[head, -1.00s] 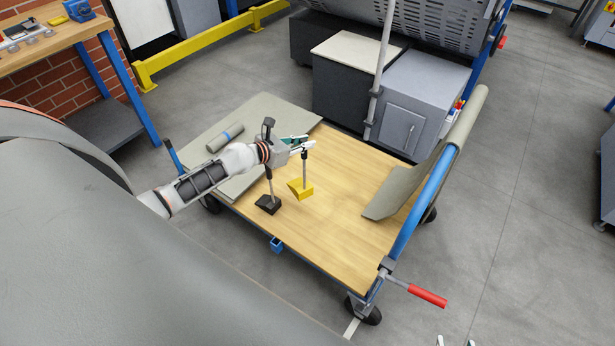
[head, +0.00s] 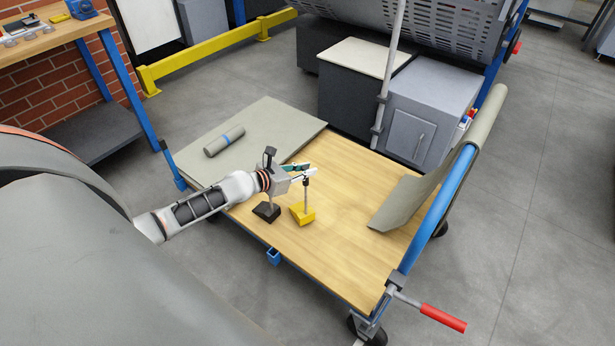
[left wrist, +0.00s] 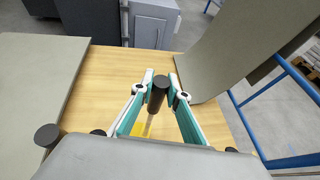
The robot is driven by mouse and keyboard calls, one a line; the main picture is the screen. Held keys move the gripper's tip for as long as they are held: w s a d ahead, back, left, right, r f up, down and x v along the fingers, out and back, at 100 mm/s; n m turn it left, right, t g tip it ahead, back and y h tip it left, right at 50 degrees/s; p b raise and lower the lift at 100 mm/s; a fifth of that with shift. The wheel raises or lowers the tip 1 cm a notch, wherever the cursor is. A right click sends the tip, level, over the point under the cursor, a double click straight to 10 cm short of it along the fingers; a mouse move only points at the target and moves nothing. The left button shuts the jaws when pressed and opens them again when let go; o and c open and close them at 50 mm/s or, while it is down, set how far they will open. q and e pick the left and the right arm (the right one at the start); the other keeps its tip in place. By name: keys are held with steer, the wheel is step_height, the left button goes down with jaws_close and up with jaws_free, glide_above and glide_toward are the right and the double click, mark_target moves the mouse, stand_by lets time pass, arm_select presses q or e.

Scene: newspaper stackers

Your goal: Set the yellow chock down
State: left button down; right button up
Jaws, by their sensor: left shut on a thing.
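The yellow chock (head: 301,214) has an upright grey rod with a black knob on top. My left gripper (head: 309,173) is shut on this knob, above the chock's block. In the left wrist view the black knob (left wrist: 157,89) sits between the two fingertips, and part of the yellow block shows below, mostly hidden by the gripper. The block is at or just above the wooden deck (head: 345,235) of the cart; I cannot tell if it touches. A black chock (head: 267,212) stands close to its left, its rod partly hidden by my gripper. My right gripper is out of view.
A grey board (head: 262,125) with a rolled grey sheet (head: 224,141) lies on the cart's left part. A bent grey sheet (head: 408,196) leans at the blue handle (head: 437,215) on the right. Grey cabinets (head: 425,110) stand behind. The deck's middle is bare.

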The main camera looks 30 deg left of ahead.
arm_select(q)
step_height(320, 180, down, 3)
steer(key=shift+r+b, duration=0.2)
steer(key=shift+b, duration=0.35)
steer(key=shift+r, duration=0.3)
steer(key=shift+f, duration=0.25)
steer(key=c, duration=2)
jaws_free()
steer(key=shift+o, duration=0.2)
